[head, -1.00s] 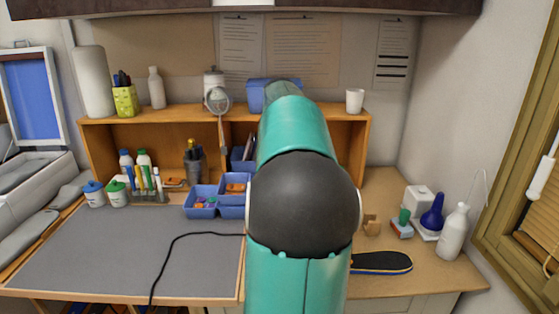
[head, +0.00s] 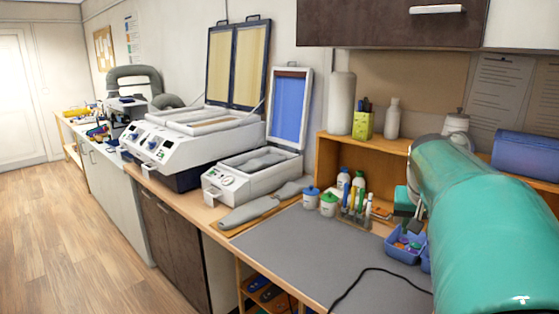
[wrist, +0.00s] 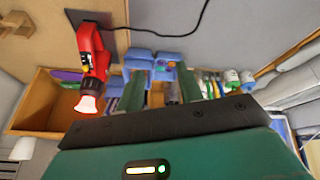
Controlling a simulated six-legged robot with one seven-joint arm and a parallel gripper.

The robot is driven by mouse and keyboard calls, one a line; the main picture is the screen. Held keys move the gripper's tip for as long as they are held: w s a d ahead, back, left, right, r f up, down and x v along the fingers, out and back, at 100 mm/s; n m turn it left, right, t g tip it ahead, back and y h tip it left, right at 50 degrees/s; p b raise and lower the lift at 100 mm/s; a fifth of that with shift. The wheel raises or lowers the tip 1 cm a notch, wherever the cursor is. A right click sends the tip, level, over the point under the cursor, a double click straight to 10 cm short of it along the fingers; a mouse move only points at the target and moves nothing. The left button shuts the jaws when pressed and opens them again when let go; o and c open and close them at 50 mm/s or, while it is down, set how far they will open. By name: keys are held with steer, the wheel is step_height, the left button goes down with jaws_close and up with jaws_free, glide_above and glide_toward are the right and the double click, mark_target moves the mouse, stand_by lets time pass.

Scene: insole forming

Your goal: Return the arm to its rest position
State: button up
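My teal arm (head: 490,210) fills the right side of the head view, in front of the shelf and above the worktop. In the wrist view my gripper (wrist: 163,88) shows two green fingers set apart, with nothing held between them. Blue bins (wrist: 170,57) show beyond the fingers, and I see no contact with them. In the head view the gripper is small and partly hidden by the arm, near the blue bins (head: 403,248).
A grey mat (head: 320,250) with a black cable lies on the worktop. A red tool (wrist: 92,60) shows in the wrist view. Bottles and pots (head: 328,204) stand behind the mat. White machines with open lids (head: 190,140) line the left counter. Floor (head: 70,230) at left is clear.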

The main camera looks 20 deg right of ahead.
steer(key=s+a+f+n+t+y, duration=0.1)
steer(key=a+f+n, duration=0.1)
steer(key=a, duration=0.8)
steer(key=s+a+f+n+t, duration=0.1)
steer(key=a+n, duration=0.1)
steer(key=a, duration=0.9)
steer(key=s+a+f+n+y, duration=0.1)
steer(key=s+a+f+n, duration=0.1)
steer(key=a, duration=0.4)
steer(key=s+a+f+n+y, duration=0.1)
steer(key=s+a+f+n, duration=0.1)
steer(key=s+a+f, duration=0.2)
steer(key=shift+s+a+f+t+y, duration=0.2)
steer(key=shift+s+a+t+y, duration=0.15)
steer(key=shift+s+a, duration=0.55)
steer(key=shift+d, duration=0.2)
